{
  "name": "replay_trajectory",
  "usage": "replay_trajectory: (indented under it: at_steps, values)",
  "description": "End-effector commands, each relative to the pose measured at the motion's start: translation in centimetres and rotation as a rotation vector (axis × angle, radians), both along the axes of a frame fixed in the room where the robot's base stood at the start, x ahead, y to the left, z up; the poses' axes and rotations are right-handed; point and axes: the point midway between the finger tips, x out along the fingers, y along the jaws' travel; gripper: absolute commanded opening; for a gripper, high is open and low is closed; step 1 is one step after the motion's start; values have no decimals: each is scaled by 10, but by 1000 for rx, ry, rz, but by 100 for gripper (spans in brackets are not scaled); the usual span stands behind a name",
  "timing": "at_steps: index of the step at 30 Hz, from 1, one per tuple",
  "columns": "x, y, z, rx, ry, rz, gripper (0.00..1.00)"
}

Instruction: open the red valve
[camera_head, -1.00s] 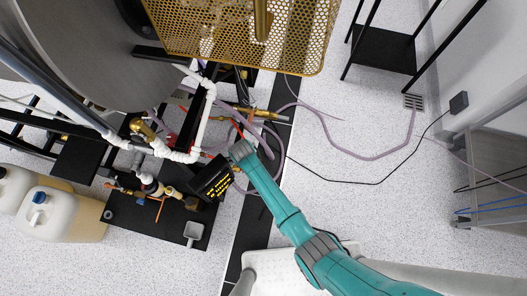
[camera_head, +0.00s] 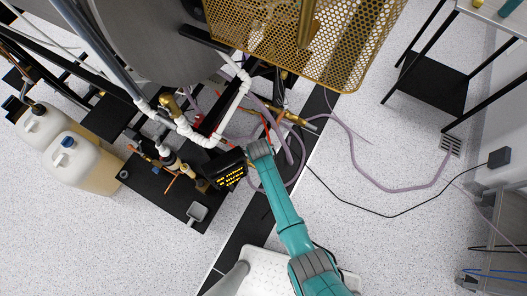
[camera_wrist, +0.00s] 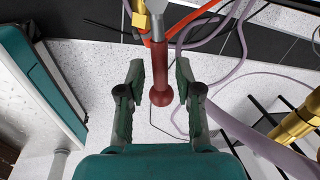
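The red valve handle (camera_wrist: 160,60) shows in the wrist view as a dull red bar with a round knob at its near end. It joins a grey stem at the top of the view. My gripper (camera_wrist: 159,91) is open, with one finger on each side of the knob. Gaps show between the knob and both fingers, so it is not gripped. In the head view my teal arm reaches in to the pipework. The fingers are hard to make out there, and I cannot clearly pick out the handle.
Brass fittings (camera_wrist: 297,124) and mauve hoses lie close to the right of my gripper. In the head view, a black panel with yellow marks (camera_head: 225,168), white pipe (camera_head: 234,95) and a perforated brass guard (camera_head: 345,50) surround the arm's end. Floor to the right is mostly clear.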

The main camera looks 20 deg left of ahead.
Motion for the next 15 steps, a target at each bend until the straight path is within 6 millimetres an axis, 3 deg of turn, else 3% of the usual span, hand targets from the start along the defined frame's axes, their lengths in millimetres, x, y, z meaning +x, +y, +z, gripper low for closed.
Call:
replay_trajectory:
  at_steps: [10, 15]
  values:
    - [0, -1, 1, -1, -1, 0, 42]
    - [-2, 0, 14, 0, -3, 0, 42]
